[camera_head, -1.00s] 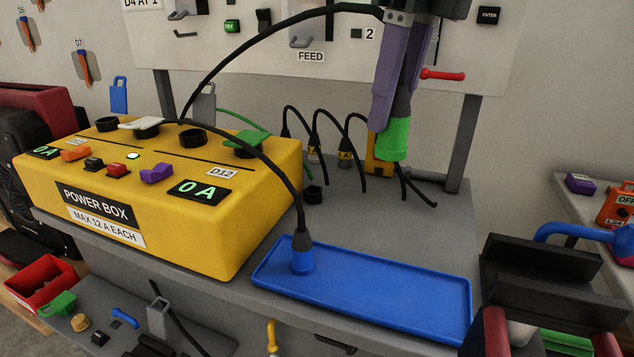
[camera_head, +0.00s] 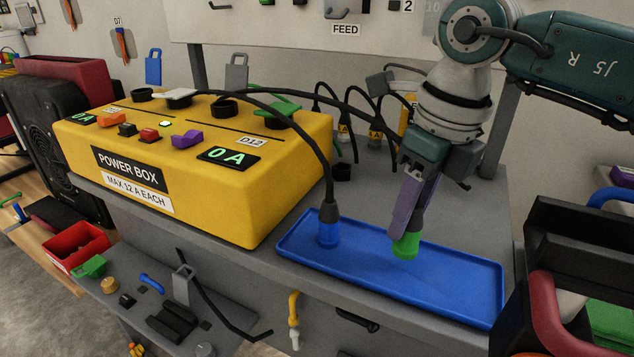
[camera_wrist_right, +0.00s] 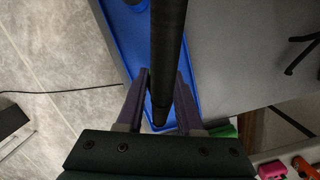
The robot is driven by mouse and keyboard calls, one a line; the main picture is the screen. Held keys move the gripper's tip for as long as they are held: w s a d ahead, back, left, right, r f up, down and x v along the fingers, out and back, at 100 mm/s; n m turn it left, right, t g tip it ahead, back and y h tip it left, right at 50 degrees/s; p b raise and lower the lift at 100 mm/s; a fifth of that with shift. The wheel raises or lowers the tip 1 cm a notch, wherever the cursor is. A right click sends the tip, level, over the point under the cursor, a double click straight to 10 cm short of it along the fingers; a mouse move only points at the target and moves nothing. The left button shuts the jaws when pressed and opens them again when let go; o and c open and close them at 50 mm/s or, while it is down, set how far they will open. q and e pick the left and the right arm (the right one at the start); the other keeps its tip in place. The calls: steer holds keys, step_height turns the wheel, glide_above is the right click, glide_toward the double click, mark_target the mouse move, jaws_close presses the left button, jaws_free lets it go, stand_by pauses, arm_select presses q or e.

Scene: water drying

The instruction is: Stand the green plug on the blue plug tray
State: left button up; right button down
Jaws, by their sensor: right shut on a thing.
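The green plug (camera_head: 406,245) hangs green end down from my right gripper (camera_head: 411,209), whose purple fingers are shut on its dark upper part. It is over the blue plug tray (camera_head: 440,291), toward the back edge; I cannot tell whether it touches the tray floor. A blue plug (camera_head: 328,234) stands upright in the left part of the tray, its black cable rising to the power box. In the right wrist view the dark plug body (camera_wrist_right: 168,60) runs between the fingers, with the tray (camera_wrist_right: 122,40) beyond. My left gripper is not in view.
The yellow power box (camera_head: 205,170) stands left of the tray. Black cables (camera_head: 375,110) arch behind my right gripper. A dark rack with a red handle (camera_head: 555,310) stands close to the tray's right end. The tray's middle and right are bare.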

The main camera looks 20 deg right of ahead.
step_height(320, 180, down, 3)
steer(key=shift+r, duration=0.15)
steer(key=shift+b, duration=0.35)
steer(key=c, duration=0.6)
jaws_free()
steer(key=shift+o, duration=0.2)
